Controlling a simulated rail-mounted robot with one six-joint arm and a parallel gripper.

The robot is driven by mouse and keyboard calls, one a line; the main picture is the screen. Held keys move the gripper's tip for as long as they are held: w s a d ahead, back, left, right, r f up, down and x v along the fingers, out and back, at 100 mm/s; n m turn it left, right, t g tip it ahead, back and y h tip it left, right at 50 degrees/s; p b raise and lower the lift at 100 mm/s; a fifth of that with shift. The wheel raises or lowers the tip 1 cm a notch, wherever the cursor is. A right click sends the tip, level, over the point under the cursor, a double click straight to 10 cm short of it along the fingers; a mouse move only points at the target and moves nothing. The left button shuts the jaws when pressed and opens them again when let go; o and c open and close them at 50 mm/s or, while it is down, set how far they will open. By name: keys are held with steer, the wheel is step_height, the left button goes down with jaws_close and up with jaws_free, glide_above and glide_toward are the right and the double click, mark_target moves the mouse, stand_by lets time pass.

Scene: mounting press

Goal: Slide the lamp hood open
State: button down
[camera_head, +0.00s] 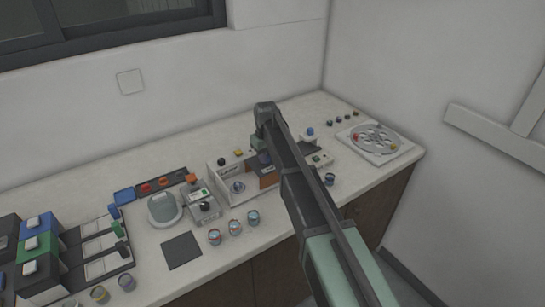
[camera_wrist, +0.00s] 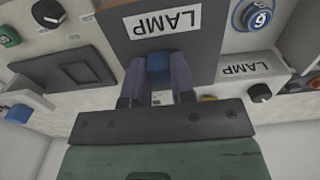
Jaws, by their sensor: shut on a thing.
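The lamp hood (camera_wrist: 122,42) is a dark brown-grey panel with a white LAMP label, upside down in the wrist view. A blue handle (camera_wrist: 158,66) stands out from its edge. My gripper (camera_wrist: 158,82) is shut on this handle, with one purple-grey finger on each side. In the head view my gripper (camera_head: 263,157) is partly hidden at the middle of the bench, by the white-fronted unit. The brown hood (camera_head: 269,180) shows there beside my arm, partly covered. How far the hood stands open is hard to tell.
A white panel (camera_wrist: 237,87) with a second LAMP label and a black knob lies beside the hood. A blue numbered dial (camera_wrist: 256,15) is at upper right. In the head view several small jars (camera_head: 235,227) stand in front, and a round tray (camera_head: 375,139) is at the right.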

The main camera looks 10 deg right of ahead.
steer(key=shift+w+d, duration=0.1)
steer(key=shift+d, duration=0.05)
steer(key=c, duration=1.4)
jaws_free()
steer(key=o, duration=0.4)
steer(key=shift+d, duration=0.15)
steer(key=shift+o, duration=0.2)
steer(key=shift+r, duration=0.25)
step_height(320, 180, up, 10)
steer(key=p, duration=1)
steer(key=shift+r+p, duration=0.15)
steer(key=shift+p, duration=0.25)
